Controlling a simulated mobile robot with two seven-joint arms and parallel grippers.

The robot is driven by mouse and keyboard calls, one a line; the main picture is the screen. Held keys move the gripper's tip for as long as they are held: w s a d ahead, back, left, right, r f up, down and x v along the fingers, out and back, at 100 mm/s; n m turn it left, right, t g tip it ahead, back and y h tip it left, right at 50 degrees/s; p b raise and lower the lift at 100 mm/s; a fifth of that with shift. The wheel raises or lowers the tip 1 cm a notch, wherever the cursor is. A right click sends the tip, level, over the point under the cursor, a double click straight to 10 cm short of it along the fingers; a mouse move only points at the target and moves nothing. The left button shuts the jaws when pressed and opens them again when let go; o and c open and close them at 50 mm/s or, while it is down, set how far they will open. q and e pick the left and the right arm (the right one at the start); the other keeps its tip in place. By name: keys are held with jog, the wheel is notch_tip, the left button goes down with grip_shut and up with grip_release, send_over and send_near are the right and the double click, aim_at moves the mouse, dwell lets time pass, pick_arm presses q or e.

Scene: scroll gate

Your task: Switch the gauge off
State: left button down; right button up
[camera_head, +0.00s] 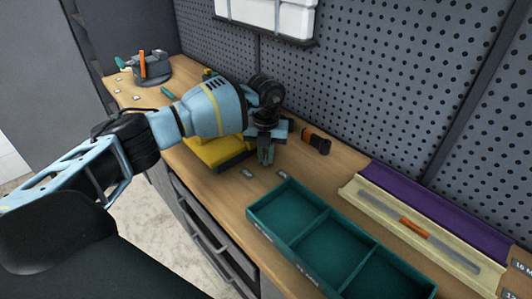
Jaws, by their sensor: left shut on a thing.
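My left gripper (266,156) reaches down over the workbench, between a yellow block and a green tray. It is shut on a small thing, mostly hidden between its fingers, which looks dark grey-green. I cannot tell for certain which thing is the gauge. A long grey bar with an orange middle piece (414,227) lies in a cream tray at the right, apart from my gripper. No switch or display can be made out on it. The yellow block with a dark base (213,154) is partly hidden behind my left arm. My right gripper is not in view.
An orange and black cylinder (316,140) lies near the pegboard (370,80). A grey holder with tools (153,68) stands at the far left end. Small metal pieces lie before the tray.

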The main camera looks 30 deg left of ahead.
aim_at(265, 157)
pick_arm(q)
jog(key=shift+a+m, duration=0.1)
jog(key=shift+m, duration=0.9)
jog(key=c, duration=1.4)
grip_release()
jog(key=shift+r, duration=0.1)
jog(key=shift+r, duration=3.8)
